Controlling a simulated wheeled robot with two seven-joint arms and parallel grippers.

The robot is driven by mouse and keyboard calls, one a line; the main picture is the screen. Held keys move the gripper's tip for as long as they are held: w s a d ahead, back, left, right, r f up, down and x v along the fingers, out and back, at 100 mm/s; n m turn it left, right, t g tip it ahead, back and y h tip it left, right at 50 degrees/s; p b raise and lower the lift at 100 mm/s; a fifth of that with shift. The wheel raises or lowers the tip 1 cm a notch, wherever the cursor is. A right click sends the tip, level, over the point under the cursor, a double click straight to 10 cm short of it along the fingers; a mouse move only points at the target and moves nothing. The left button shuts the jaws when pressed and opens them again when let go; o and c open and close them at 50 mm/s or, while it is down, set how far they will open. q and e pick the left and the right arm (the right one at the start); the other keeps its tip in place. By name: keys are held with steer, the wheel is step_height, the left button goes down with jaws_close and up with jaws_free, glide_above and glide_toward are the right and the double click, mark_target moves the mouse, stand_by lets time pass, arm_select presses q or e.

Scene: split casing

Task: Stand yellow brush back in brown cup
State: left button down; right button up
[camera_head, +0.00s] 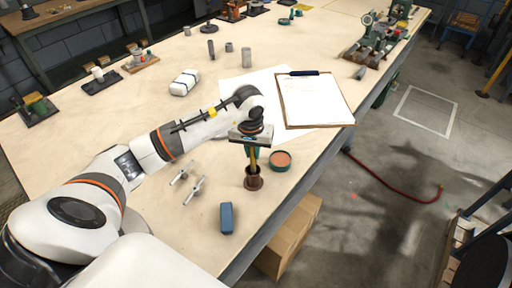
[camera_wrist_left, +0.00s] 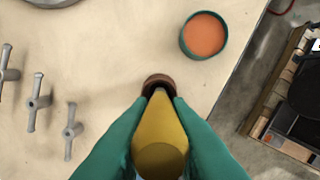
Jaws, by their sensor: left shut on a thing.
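My left gripper (camera_head: 252,148) has green fingers and is shut on the yellow brush (camera_head: 253,161), which points down. The brown cup (camera_head: 254,183) stands upright on the table directly below. In the head view the brush's lower end reaches the cup's mouth; I cannot tell how deep it goes. In the left wrist view the yellow brush (camera_wrist_left: 160,135) lies between the green fingers (camera_wrist_left: 160,102), its far end overlapping the brown cup (camera_wrist_left: 157,82) and hiding part of it. My right gripper is not in view.
An open green tin with orange contents (camera_head: 281,160) stands just right of the cup. A blue block (camera_head: 226,218) lies nearer the front edge. Grey T-shaped pieces (camera_head: 194,190) lie to the left. A clipboard (camera_head: 316,98) lies behind. The table's right edge is close.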

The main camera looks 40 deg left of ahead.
arm_select(q)
steer(key=shift+f, duration=0.35)
steer(key=c, duration=1.3)
jaws_free()
steer(key=shift+o, duration=0.2)
step_height(320, 180, up, 12)
steer(key=s+b, duration=0.1)
steer(key=b, duration=0.2)
steer(key=shift+d, duration=0.25)
steer(key=shift+s, duration=0.1)
